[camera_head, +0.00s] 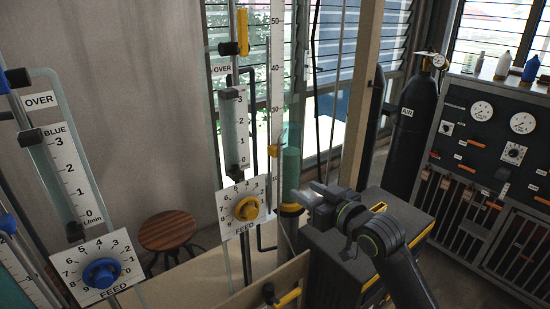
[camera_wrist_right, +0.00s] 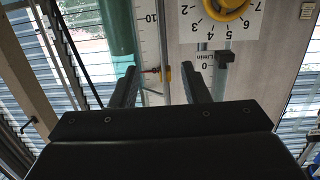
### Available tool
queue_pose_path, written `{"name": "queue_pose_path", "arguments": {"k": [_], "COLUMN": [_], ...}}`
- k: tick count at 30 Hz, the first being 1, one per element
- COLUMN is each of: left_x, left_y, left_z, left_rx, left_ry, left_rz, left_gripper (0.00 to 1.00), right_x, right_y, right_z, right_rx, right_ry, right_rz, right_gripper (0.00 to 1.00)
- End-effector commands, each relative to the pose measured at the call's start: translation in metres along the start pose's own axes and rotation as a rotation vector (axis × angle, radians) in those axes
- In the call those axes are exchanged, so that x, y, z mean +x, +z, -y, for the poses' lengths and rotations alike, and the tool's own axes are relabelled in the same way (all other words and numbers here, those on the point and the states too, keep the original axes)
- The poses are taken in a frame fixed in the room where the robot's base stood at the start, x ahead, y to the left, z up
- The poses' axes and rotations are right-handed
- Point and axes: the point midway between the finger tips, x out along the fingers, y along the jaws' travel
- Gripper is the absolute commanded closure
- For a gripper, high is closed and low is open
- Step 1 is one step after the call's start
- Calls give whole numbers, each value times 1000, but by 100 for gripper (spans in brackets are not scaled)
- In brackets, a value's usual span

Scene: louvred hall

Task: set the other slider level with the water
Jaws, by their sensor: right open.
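A yellow slider (camera_head: 273,151) sits on the tall white numbered scale (camera_head: 277,75), beside a clear tube of teal water (camera_head: 291,165). In the right wrist view the slider (camera_wrist_right: 165,73) shows with a small red pointer towards the tube, between the spread fingers in the picture. My right gripper (camera_head: 318,191) is open and empty, just right of the tube and lower than the slider. At the left edge, a blue part (camera_head: 6,223) sits by another scale, partly cut off. My left gripper is out of view.
A yellow FEED knob (camera_head: 247,208) and a blue FEED knob (camera_head: 101,273) stand below flow gauges. A wooden post (camera_head: 361,85) rises behind my right gripper. A stool (camera_head: 167,231), a black air cylinder (camera_head: 411,125) and a gauge panel (camera_head: 490,150) stand farther back.

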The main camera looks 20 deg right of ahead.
Motion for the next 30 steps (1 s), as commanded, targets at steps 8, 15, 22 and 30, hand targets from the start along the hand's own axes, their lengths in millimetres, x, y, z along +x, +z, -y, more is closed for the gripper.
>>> {"name": "queue_pose_path", "arguments": {"k": [8,15,22,30], "left_x": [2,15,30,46], "left_y": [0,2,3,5], "left_z": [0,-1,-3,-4], "left_rx": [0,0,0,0], "left_ry": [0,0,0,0], "left_rz": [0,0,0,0], "left_gripper": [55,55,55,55], "right_x": [16,39,71,106], "right_y": [-51,-51,-54,-59], "right_z": [0,1,3,4], "right_rx": [-2,0,-1,-1], "right_ry": [-41,-42,-42,-40], "right_rz": [-119,-120,-118,-116], "right_gripper": [58,58,58,58]}}
